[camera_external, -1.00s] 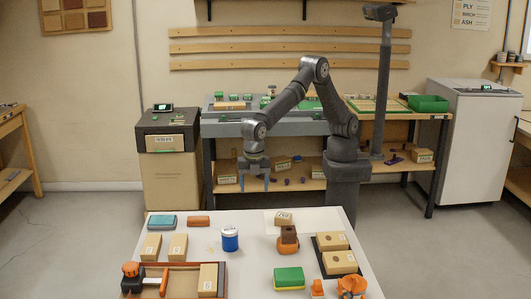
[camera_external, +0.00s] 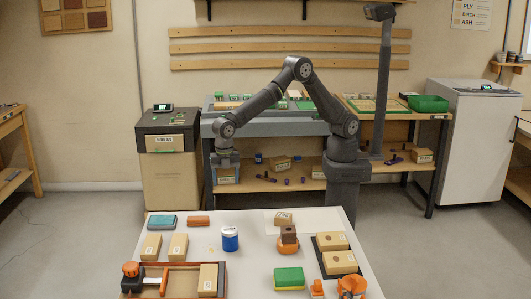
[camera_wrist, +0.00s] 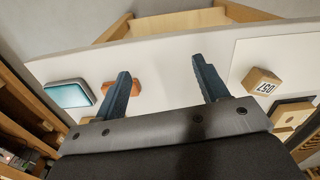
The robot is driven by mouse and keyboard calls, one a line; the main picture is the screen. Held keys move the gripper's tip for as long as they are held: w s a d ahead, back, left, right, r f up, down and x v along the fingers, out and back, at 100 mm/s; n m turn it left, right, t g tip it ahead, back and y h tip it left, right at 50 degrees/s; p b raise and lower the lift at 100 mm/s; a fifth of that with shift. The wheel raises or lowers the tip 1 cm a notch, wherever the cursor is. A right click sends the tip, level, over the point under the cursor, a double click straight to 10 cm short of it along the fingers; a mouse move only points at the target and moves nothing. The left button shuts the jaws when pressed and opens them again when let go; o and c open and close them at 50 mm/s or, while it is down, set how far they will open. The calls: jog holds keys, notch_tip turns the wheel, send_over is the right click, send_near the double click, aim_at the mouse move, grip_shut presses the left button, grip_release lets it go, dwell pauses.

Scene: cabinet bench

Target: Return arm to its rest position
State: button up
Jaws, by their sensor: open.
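My gripper (camera_external: 227,178) hangs at the left end of my bent arm, behind the white table's far edge and in front of the grey bench. In the wrist view my gripper (camera_wrist: 164,74) shows two blue fingers spread apart with nothing between them. My arm arches up and over from its dark column to the gripper. The white table (camera_external: 258,250) stands in front of the gripper, and its surface (camera_wrist: 180,65) fills the upper wrist view.
On the table are a teal-topped block (camera_external: 162,222), an orange-brown block (camera_external: 198,221), a blue jar (camera_external: 230,240) and a labelled box (camera_external: 283,218). A cardboard-fronted cabinet (camera_external: 168,170) stands left of my gripper. The grey bench (camera_external: 290,125) is behind the arm.

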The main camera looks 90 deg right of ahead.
jog(key=a+f, duration=0.2)
jog(key=a, duration=0.1)
jog(key=s+a+f, duration=0.1)
jog(key=a+f, duration=0.1)
jog(key=a, duration=0.1)
jog(key=a+f, duration=0.2)
jog(key=a, duration=0.1)
jog(key=shift+s+a, duration=0.2)
jog(key=shift+a, duration=0.1)
jog(key=shift+s+a+f, duration=0.1)
jog(key=shift+a+f, duration=0.4)
jog(key=shift+f, duration=0.05)
jog(key=shift+o, duration=0.2)
